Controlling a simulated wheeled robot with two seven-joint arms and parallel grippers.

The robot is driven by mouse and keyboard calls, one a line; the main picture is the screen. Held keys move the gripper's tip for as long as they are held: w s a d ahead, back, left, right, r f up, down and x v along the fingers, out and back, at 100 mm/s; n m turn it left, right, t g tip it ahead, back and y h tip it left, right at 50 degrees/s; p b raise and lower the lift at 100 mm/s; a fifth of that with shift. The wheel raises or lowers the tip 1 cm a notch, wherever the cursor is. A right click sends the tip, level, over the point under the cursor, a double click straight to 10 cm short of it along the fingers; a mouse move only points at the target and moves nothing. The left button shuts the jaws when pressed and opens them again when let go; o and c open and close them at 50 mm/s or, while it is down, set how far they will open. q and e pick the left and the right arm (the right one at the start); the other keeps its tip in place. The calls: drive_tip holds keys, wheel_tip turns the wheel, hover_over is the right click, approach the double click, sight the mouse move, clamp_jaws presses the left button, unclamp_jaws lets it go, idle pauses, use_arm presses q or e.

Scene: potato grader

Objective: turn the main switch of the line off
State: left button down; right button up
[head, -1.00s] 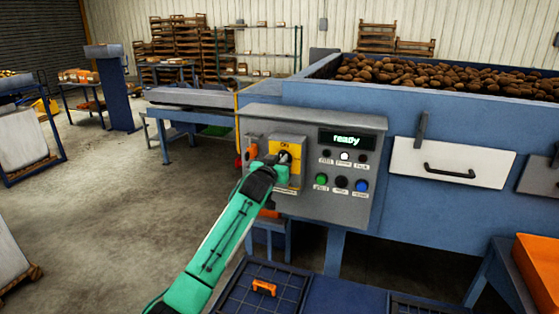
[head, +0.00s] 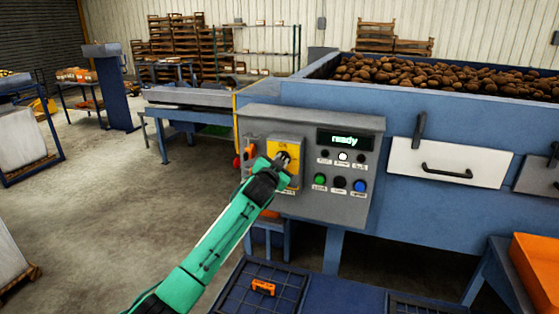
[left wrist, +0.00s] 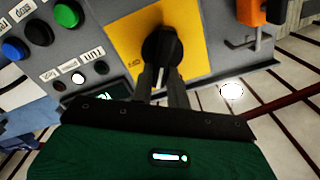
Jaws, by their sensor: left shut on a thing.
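The main switch is a black rotary knob (left wrist: 162,48) on a yellow plate (left wrist: 120,38), which also shows in the head view (head: 289,148) on the grey control panel (head: 310,118). My left gripper (left wrist: 162,72) is shut on the knob; its fingers hide part of the handle. In the head view my left gripper (head: 279,163) reaches the switch from below left. The upper plate marking reads "ON" in the head view. The knob's exact angle is hard to tell. The display (head: 345,139) reads "ready". My right gripper is not in view.
Green (head: 319,180), black (head: 340,182) and blue (head: 361,185) buttons sit right of the switch, with a lit white lamp (head: 343,156) above. An orange part (head: 250,153) is on the panel's left. A blue hopper of potatoes (head: 440,77) stands behind. A crate (head: 240,300) lies below.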

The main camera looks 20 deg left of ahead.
use_arm(q)
drive_tip(key=shift+d+f+m+p, duration=0.15)
drive_tip(key=shift+f+m+p, duration=0.2)
drive_tip(key=shift+m, duration=1.6)
drive_tip(key=shift+d+f+m+p, duration=0.2)
drive_tip(key=shift+m+p, duration=0.2)
drive_tip(key=shift+m, duration=1.5)
drive_tip(key=shift+d+f+m+p, duration=0.1)
drive_tip(key=shift+f+m+p, duration=0.25)
drive_tip(key=shift+m, duration=1.6)
drive_tip(key=c, duration=1.4)
unclamp_jaws()
drive_tip(key=shift+o, duration=0.2)
drive_tip(key=shift+r, duration=0.1)
drive_tip(key=shift+s, duration=0.1)
drive_tip(key=s+b, duration=0.4)
drive_tip(key=s, duration=0.9)
drive_tip(key=shift+s+a, duration=0.25)
drive_tip(key=shift+s, duration=0.1)
